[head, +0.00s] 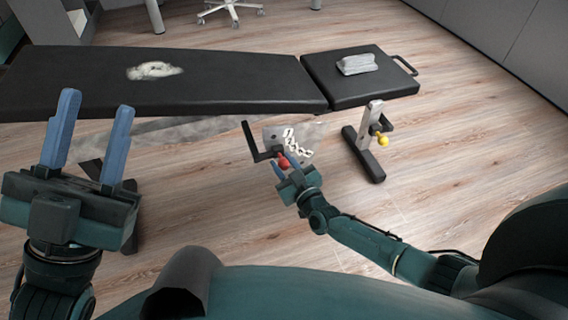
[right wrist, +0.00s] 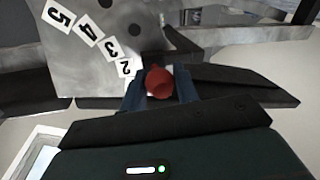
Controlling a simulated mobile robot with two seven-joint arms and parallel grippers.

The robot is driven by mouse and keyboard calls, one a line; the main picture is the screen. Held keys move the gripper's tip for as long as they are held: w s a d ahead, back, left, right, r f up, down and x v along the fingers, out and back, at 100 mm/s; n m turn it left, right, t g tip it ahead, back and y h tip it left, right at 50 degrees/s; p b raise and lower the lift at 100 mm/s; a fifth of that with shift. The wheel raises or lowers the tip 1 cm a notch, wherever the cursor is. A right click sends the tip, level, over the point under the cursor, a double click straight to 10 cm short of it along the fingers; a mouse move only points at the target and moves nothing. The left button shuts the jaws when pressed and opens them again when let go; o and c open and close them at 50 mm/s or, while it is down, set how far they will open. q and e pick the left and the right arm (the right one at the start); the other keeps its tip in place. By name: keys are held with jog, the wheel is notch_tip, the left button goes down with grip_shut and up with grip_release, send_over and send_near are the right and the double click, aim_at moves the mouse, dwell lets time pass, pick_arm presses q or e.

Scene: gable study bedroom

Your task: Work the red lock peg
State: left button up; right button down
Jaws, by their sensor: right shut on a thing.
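The red lock peg (head: 284,162) is a small red knob below the black bench (head: 230,80), beside a grey metal plate (head: 271,134) with white number labels. My right gripper (head: 286,171) is shut on the peg. In the right wrist view the peg (right wrist: 159,82) sits between the blue fingers, close to the label "2" on the plate (right wrist: 62,65). Labels 3, 4 and 5 run up and left from it. The peg's shaft and hole are hidden. My left gripper (head: 97,105) is open and empty, in front of the bench's left part.
A yellow knob (head: 382,140) is on the bench's right leg. A grey folded cloth (head: 357,64) lies on the short pad, and a pale crumpled thing (head: 155,70) lies on the long pad. A black bar (head: 251,140) sticks out beside the plate. Wooden floor is clear at right.

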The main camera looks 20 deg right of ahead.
jog(key=shift+s+p, duration=0.3)
jog(key=shift+p, duration=0.05)
jog(key=shift+s+r+p, duration=0.1)
jog(key=shift+s+p, duration=0.25)
jog(key=shift+s, duration=0.45)
pick_arm(q)
jog(key=f+n+y, duration=0.2)
jog(key=y, duration=0.1)
jog(key=shift+w+n+t, duration=0.3)
jog(key=shift+w+n, duration=0.05)
jog(key=shift+n, duration=0.05)
pick_arm(e)
jog(key=c, duration=1.1)
grip_release()
jog(key=shift+s, duration=0.1)
